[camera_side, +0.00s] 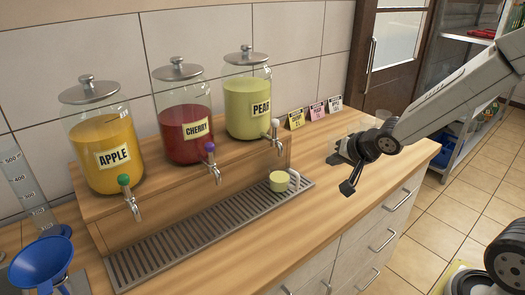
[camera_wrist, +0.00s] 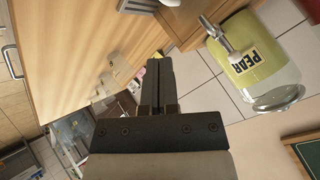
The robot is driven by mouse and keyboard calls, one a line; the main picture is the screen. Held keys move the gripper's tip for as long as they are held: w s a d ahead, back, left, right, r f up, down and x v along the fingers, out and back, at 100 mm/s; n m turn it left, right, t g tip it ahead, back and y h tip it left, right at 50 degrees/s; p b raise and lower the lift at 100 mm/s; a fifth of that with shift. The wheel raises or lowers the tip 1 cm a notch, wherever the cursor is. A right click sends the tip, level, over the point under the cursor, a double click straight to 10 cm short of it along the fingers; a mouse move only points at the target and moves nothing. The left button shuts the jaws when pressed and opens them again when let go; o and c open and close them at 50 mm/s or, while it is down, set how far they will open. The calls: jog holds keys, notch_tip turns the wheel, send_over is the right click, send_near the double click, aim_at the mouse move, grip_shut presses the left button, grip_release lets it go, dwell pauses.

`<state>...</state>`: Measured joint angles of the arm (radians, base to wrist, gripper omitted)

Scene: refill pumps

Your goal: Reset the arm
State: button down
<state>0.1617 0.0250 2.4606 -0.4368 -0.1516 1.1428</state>
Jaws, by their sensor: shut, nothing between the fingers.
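My gripper (camera_side: 348,187) is shut and empty above the right part of the wooden counter. In the wrist view its fingers (camera_wrist: 164,72) are together with nothing between them. The pear jar (camera_side: 248,95) also shows tilted in the wrist view (camera_wrist: 240,50). The cherry jar (camera_side: 186,125) and the apple jar (camera_side: 105,145) stand left of it on the wooden shelf.
A blue funnel (camera_side: 42,266) and a measuring cylinder (camera_side: 28,185) stand at the far left. Several small cards (camera_side: 317,110) stand right of the pear jar. Drawers (camera_side: 345,262) front the counter. The counter between tray and front edge is clear.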

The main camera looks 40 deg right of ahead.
jog(key=s+a+f+n+g, duration=0.5)
jog(key=s+n, duration=0.4)
jog(key=s, duration=0.2)
jog(key=shift+f+n+g+y, duration=0.3)
jog(key=shift+f+g, duration=0.45)
jog(key=shift+g, duration=0.05)
